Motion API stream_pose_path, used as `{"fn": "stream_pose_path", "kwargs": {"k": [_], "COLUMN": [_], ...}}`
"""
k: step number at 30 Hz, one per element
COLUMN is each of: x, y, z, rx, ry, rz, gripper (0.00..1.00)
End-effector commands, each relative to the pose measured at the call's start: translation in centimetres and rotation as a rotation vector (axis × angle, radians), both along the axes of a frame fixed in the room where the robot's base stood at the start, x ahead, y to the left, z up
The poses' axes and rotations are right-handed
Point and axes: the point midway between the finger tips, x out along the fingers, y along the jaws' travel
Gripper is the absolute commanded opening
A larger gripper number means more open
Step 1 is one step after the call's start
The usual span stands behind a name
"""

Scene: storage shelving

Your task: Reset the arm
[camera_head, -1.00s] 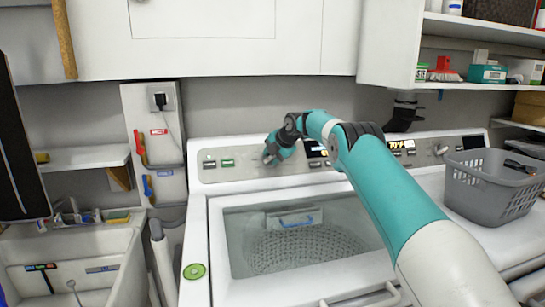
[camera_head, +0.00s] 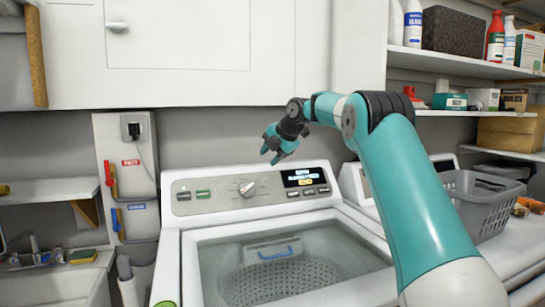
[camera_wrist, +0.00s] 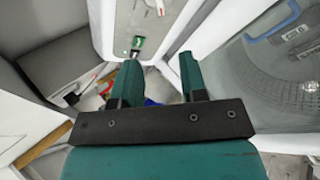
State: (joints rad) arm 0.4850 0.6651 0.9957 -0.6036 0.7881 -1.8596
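My arm reaches up from the lower right in the head view and bends over at the top. My gripper (camera_head: 271,157) hangs in front of the back wall, above and apart from the washer's control panel (camera_head: 222,197). In the wrist view its two green fingers are spread with an empty gap between them (camera_wrist: 160,68), so it is open and holds nothing. The panel's round knob (camera_head: 247,188) shows uncovered below the gripper, beside a lit display (camera_head: 303,177).
The washer's glass lid (camera_head: 225,270) lies below the arm. A grey basket (camera_head: 466,215) stands on the machine at right. White cabinets (camera_head: 180,40) hang above, and shelves with bottles and boxes (camera_head: 455,24) are at upper right. A sink (camera_head: 60,285) is at lower left.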

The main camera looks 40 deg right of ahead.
Motion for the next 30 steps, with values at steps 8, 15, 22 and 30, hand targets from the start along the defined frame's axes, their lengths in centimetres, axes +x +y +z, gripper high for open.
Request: {"fn": "stream_pose_path", "kwargs": {"k": [8,15,22,30], "x": [-0.7,-0.7,-0.8,-6.1], "y": [-0.1,-0.1,0.4,13.8], "z": [0.8,0.8,0.9,1.5], "rx": [0.000,0.000,0.011,0.303], "ry": [0.001,0.001,0.005,0.193], "rz": [-0.001,-0.001,-0.005,-0.183], "gripper": [0.39,0.39,0.39,0.39]}}
